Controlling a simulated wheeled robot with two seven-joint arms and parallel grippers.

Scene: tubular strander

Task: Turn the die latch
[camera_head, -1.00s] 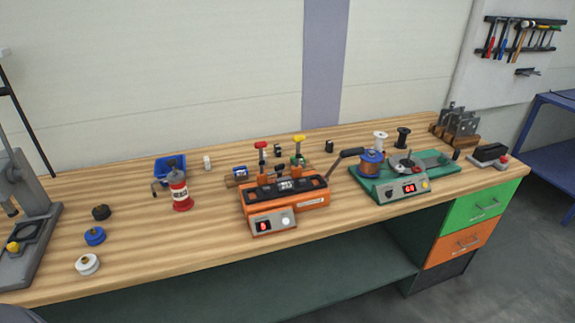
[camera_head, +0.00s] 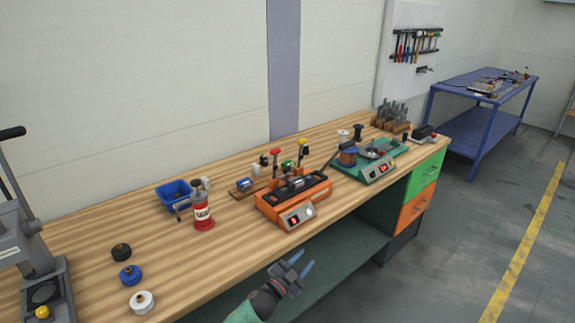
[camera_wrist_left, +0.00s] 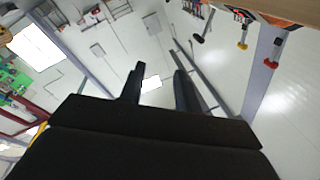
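The orange strander machine (camera_head: 294,202) stands on the bench, with a red-topped lever (camera_head: 275,152) and a yellow-topped lever (camera_head: 304,143) upright at its back. I cannot tell which part is the die latch. My left gripper (camera_head: 298,271) is open and empty, in front of the bench's front edge, apart from the machine. In the left wrist view its two dark fingers (camera_wrist_left: 158,78) stand apart with nothing between them. There the red lever top (camera_wrist_left: 278,41) and yellow lever top (camera_wrist_left: 243,46) show upside down at the upper right. My right gripper is not in view.
A green machine (camera_head: 368,168) with a copper spool stands right of the orange one. A red bottle (camera_head: 203,214), a blue bin (camera_head: 174,194) and several small spools are to the left. A grey press (camera_head: 30,255) stands at the far left. The bench front between is clear.

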